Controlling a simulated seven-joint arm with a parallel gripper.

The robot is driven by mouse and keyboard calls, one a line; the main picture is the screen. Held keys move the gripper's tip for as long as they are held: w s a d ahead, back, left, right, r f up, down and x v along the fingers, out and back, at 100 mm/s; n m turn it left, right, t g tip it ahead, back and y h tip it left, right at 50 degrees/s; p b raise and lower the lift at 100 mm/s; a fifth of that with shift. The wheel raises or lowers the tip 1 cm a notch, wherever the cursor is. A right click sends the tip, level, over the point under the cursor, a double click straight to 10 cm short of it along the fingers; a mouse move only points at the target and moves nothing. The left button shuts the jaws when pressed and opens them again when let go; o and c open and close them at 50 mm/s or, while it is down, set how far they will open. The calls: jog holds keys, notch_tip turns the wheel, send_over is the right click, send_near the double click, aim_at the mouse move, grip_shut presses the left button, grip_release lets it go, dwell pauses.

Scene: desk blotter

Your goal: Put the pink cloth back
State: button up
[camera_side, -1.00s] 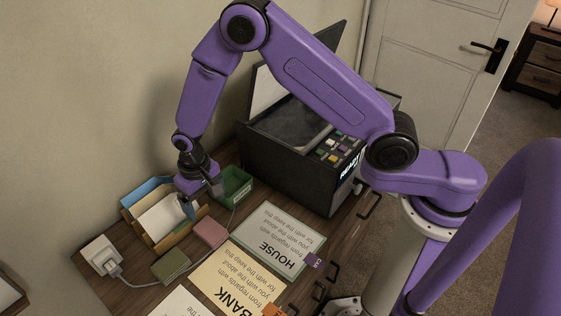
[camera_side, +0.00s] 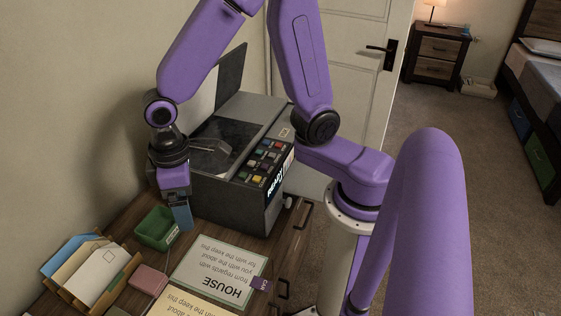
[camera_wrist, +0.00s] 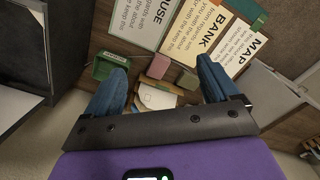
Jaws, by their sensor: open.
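The pink cloth (camera_side: 148,280) looks like a small, flat, folded pad. It lies on the wooden desk between the letter holder and the paper cards, and it also shows between my fingers in the wrist view (camera_wrist: 158,66), well beyond them. My gripper (camera_side: 181,214) points down beside the black machine, just past the green bin, apart from the cloth. In the wrist view my gripper's two blue fingers (camera_wrist: 162,68) are spread wide with nothing between them.
The green bin (camera_side: 157,229) stands between my gripper and the letter holder (camera_side: 125,270) with its envelopes. The black machine (camera_side: 230,205) rises close on the right. The HOUSE card (camera_side: 215,262) lies in front. A green pad (camera_wrist: 187,80) lies near the cloth.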

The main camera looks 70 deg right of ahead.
jog(key=s+d+r+n, duration=0.2)
jog(key=s+d, duration=0.3)
jog(key=s, duration=0.3)
jog(key=s+d+r+n, duration=0.3)
jog(key=s+d, duration=0.3)
jog(key=s, duration=0.1)
jog(key=shift+s+d, duration=0.25)
jog(key=shift+s, duration=0.1)
